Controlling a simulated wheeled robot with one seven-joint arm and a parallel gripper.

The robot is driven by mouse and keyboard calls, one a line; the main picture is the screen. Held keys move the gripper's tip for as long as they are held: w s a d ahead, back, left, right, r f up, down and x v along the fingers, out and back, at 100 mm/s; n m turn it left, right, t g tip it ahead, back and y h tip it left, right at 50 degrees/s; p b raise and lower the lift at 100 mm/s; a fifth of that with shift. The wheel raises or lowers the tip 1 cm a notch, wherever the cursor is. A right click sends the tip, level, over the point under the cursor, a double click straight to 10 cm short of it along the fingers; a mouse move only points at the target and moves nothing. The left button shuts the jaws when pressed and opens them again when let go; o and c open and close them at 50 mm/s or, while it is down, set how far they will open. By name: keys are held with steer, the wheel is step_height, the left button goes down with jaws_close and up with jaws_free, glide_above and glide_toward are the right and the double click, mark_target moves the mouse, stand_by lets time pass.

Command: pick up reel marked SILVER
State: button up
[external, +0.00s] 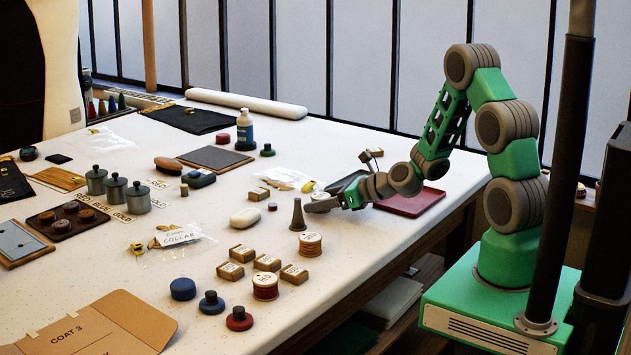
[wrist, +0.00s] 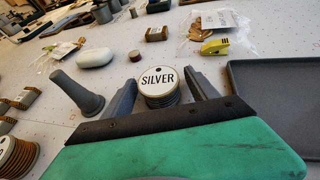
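The reel marked SILVER (wrist: 160,87) stands upright in the wrist view, its white labelled top facing up and dark windings below. My gripper (wrist: 161,80) has its two grey fingers on either side of the reel, apart, with the reel between them. Narrow gaps seem to show beside the reel; contact is hard to judge. In the external view my gripper (external: 314,204) is low over the table, and the reel's pale top (external: 320,196) shows partly behind the fingers.
A grey tray (wrist: 275,95) lies close on the right. Another reel (external: 310,244) and several wooden blocks (external: 242,253) stand nearer the table's front edge.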

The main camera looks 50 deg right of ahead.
steer(key=c, duration=1.2)
steer(key=shift+c, duration=0.4)
steer(key=shift+r, duration=0.15)
